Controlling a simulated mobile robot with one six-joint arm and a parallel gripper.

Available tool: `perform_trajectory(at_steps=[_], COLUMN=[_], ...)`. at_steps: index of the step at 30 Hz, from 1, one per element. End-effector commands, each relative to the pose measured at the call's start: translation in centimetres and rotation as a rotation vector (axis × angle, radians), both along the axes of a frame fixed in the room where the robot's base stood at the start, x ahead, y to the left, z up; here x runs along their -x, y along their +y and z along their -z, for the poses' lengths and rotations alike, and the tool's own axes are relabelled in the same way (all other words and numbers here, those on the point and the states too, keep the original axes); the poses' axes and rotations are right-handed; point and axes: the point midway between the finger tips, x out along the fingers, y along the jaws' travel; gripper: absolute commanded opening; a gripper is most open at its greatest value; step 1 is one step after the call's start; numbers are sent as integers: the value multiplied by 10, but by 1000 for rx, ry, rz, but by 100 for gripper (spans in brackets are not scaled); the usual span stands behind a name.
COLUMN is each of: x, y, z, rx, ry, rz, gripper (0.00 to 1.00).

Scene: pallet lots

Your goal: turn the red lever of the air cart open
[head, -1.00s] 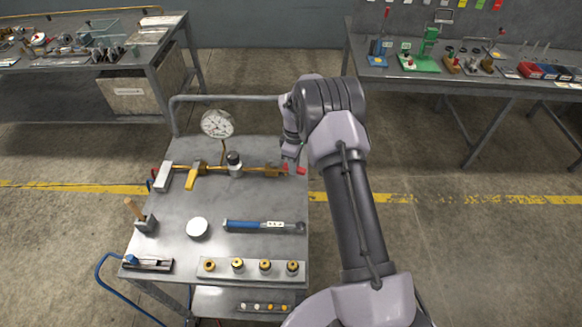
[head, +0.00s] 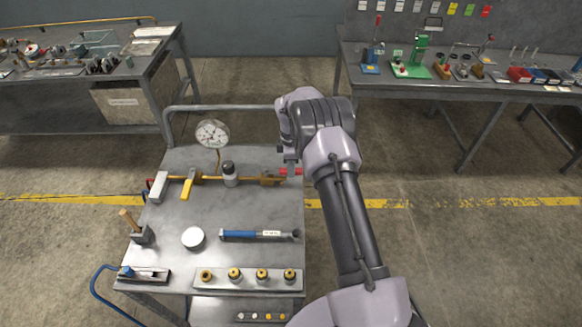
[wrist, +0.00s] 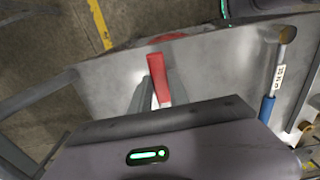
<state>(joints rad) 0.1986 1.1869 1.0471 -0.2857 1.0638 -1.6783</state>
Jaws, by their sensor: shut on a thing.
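The air cart (head: 220,205) is a grey metal trolley with a brass pipe line (head: 205,178) across its top. The red lever (head: 291,171) is at the right end of that line, near the cart's right edge, and points sideways to the right. In the wrist view the red lever (wrist: 158,78) runs between the grey fingers. My gripper (head: 290,161) is over the lever and shut on it. The fingertips are small in the head view and partly hidden by the wrist in the other.
On the cart are a pressure gauge (head: 212,133), a blue-handled wrench (head: 258,235), a white round lid (head: 193,238), a wooden-handled tool (head: 132,222) and a strip of brass fittings (head: 234,274). Benches stand at back left (head: 160,75) and right (head: 455,92). Floor to the right is clear.

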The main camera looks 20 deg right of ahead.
Motion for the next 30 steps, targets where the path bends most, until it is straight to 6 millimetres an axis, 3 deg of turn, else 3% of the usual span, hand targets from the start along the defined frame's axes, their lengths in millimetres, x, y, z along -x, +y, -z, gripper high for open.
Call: perform_trajectory(at_steps=[5, 6, 9, 19, 23, 30], x=[-2, -2, -1, -1, -2, -1], y=[0, 0, 0, 0, 0, 0], z=[-2, -2, -1, -7, -38, -121], rx=[2, 2, 2, 1, 1, 2], ry=[-6, -6, -5, -4, -6, -7], rz=[-4, -3, -2, -1, 0, 0], gripper=[0, 30, 44, 44, 44, 44])
